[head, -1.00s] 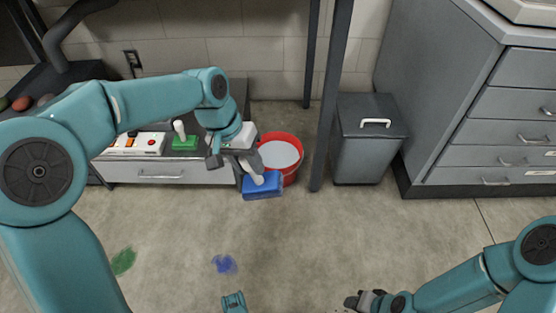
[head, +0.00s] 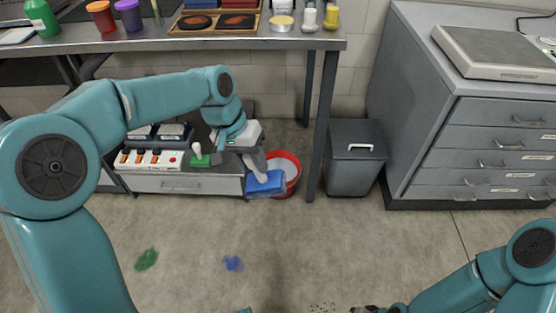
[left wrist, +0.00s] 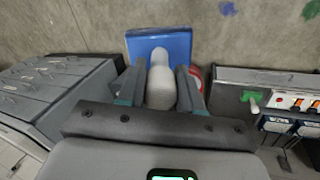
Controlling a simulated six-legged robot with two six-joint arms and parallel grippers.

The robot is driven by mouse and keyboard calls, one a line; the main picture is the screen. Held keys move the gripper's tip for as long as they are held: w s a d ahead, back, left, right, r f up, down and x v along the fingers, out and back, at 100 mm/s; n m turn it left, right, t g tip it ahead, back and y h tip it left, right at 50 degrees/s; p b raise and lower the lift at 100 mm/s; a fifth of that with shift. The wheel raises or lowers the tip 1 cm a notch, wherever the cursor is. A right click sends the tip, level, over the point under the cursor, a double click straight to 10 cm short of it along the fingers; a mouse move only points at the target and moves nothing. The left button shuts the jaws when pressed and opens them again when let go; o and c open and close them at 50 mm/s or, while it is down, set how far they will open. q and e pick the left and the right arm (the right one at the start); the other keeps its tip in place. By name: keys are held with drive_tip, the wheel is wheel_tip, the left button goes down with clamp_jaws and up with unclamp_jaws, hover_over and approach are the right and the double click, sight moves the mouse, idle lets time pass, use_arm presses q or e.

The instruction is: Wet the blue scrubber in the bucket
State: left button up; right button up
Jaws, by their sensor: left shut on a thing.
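The blue scrubber (head: 266,186) has a blue block and a pale handle. My left gripper (head: 256,162) is shut on its handle and holds it in front of the left side of the red bucket (head: 296,181). The bucket stands on the floor with whitish liquid inside, and the scrubber hides part of it. In the left wrist view the scrubber's block (left wrist: 170,42) lies beyond the fingers, and a sliver of the red bucket (left wrist: 196,74) shows beside them. My right gripper (head: 366,309) is at the bottom edge, cut off.
A green scrubber (head: 200,161) stands on a low drawer unit (head: 180,185) left of the bucket, by a switch panel (head: 150,159). A table leg (head: 319,130) and a grey bin (head: 354,165) are right of the bucket. Green (head: 146,259) and blue (head: 232,263) stains mark the open floor.

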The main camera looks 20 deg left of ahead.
sight(255, 193)
use_arm(q)
drive_tip(key=shift+r, duration=0.25)
use_arm(e)
drive_tip(key=shift+s+r, duration=0.1)
drive_tip(key=shift+r, duration=0.15)
use_arm(q)
drive_tip(key=shift+w, duration=0.1)
use_arm(e)
drive_tip(key=shift+a+f, duration=0.1)
use_arm(q)
drive_tip(key=shift+f+b, duration=0.15)
drive_tip(key=shift+b, duration=0.15)
drive_tip(key=shift+f+b, duration=0.6)
drive_tip(key=shift+f, duration=0.2)
wheel_tip(255, 193, down, 11)
drive_tip(key=b, duration=0.7)
wheel_tip(255, 193, down, 32)
drive_tip(key=b, duration=1.4)
use_arm(e)
drive_tip(key=w+d+f+t, duration=0.1)
drive_tip(key=w+f, duration=0.2)
drive_tip(key=f, duration=0.7)
drive_tip(key=w+d+f+t, duration=0.1)
drive_tip(key=w+f, duration=0.2)
drive_tip(key=f, duration=0.8)
drive_tip(key=shift+w+f+m+h, duration=0.25)
drive_tip(key=shift+f+m+h, duration=0.05)
